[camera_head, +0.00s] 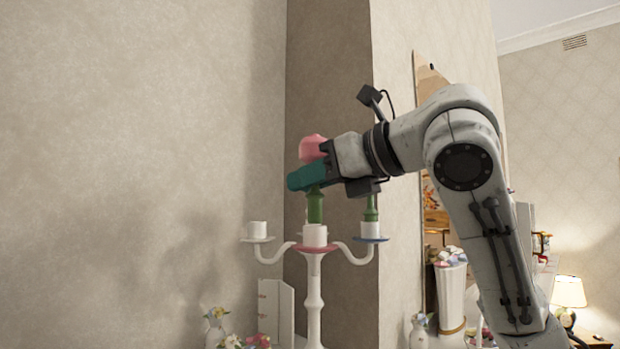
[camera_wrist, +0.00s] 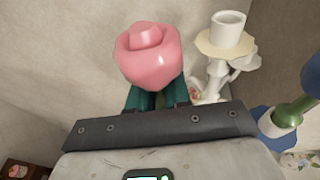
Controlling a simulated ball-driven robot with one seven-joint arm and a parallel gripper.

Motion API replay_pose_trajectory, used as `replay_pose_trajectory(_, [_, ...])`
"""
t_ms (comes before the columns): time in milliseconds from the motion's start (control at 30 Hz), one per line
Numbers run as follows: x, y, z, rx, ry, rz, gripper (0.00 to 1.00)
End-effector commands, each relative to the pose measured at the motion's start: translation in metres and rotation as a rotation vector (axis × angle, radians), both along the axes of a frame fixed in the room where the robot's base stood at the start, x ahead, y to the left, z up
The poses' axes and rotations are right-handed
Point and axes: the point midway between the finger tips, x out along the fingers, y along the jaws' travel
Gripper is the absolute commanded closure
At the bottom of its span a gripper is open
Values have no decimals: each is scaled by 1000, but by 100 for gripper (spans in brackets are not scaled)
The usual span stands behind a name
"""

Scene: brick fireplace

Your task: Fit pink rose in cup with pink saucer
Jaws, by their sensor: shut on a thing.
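My gripper (camera_head: 298,180), with teal fingers, is shut on the pink rose (camera_head: 313,147), just under its bloom. In the wrist view the pink rose (camera_wrist: 148,58) sits above the fingers (camera_wrist: 157,97). Its green stem (camera_head: 315,208) points down, nearly upright, and its lower end meets the rim of the white middle cup (camera_head: 315,236) in the head view. I cannot tell whether it is inside the cup or behind it. The pink saucer (camera_head: 313,249) is under this cup. The wrist view does not clearly show the pink saucer or its cup.
The candelabrum (camera_head: 314,295) also bears an empty-looking cup with a cream saucer (camera_head: 257,240) at left and a cup with a blue saucer (camera_head: 371,239) at right. A blue flower (camera_wrist: 313,75) with a green stem stands at the right cup. A wall corner is close behind.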

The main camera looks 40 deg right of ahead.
Motion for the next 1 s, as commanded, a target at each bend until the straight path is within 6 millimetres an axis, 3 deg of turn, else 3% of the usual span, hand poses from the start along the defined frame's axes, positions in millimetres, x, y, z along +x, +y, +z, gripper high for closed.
replay_pose_trajectory(1000, [0, 0, -24, 0, -1, -1, 100])
